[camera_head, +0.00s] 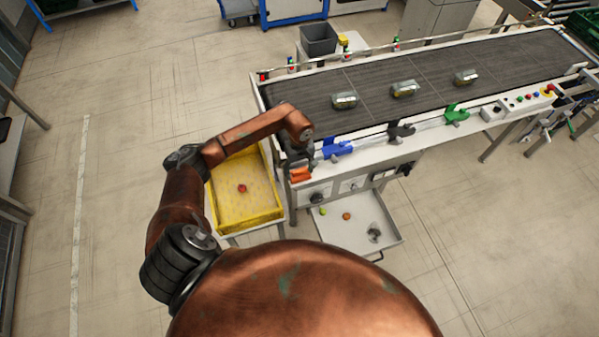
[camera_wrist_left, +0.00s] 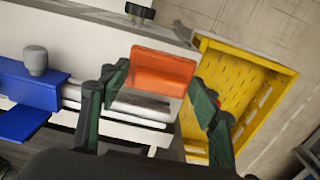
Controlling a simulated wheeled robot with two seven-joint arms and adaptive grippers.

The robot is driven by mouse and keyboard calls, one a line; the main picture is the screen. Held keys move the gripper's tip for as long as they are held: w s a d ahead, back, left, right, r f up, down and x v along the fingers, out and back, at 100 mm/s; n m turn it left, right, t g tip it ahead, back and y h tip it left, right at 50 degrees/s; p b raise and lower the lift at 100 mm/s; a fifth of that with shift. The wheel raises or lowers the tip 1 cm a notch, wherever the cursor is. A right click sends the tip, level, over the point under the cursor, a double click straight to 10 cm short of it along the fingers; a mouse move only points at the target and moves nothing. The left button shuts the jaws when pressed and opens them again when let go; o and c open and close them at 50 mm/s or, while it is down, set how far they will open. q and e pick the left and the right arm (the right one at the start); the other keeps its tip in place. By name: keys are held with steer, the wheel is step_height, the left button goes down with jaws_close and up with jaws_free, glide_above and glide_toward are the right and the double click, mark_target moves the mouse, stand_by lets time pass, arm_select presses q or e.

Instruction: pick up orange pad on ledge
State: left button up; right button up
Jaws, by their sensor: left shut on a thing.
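The orange pad (camera_head: 300,174) is at the left end of the conveyor's front side, below my left gripper (camera_head: 297,163). In the left wrist view the orange pad (camera_wrist_left: 163,72) sits between the two green fingers of my left gripper (camera_wrist_left: 160,88), which is shut on it. The white ledge (camera_wrist_left: 90,52) runs beside and behind the pad. I cannot tell whether the pad still touches the ledge. My right gripper is not in view.
A yellow crate (camera_head: 219,222) with a small red item (camera_head: 242,188) stands left of the conveyor (camera_head: 440,77). A blue block (camera_head: 337,149) is fixed to the right of the pad. An open white drawer (camera_head: 350,232) holds several small items below. Several glassy items lie on the belt.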

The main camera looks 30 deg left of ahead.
mark_target(299, 171)
arm_select(q)
steer(key=shift+w+r, duration=0.1)
steer(key=shift+r, duration=0.3)
steer(key=r, duration=0.1)
steer(key=r+b, duration=0.1)
steer(key=shift+s+r, duration=0.35)
steer(key=s+d+r+b, duration=0.2)
steer(key=s+d+r, duration=0.2)
steer(key=s+r, duration=0.5)
steer(key=s, duration=0.3)
steer(key=shift+s+d+b, duration=0.35)
steer(key=shift+d+b, duration=0.05)
steer(key=shift+r, duration=0.1)
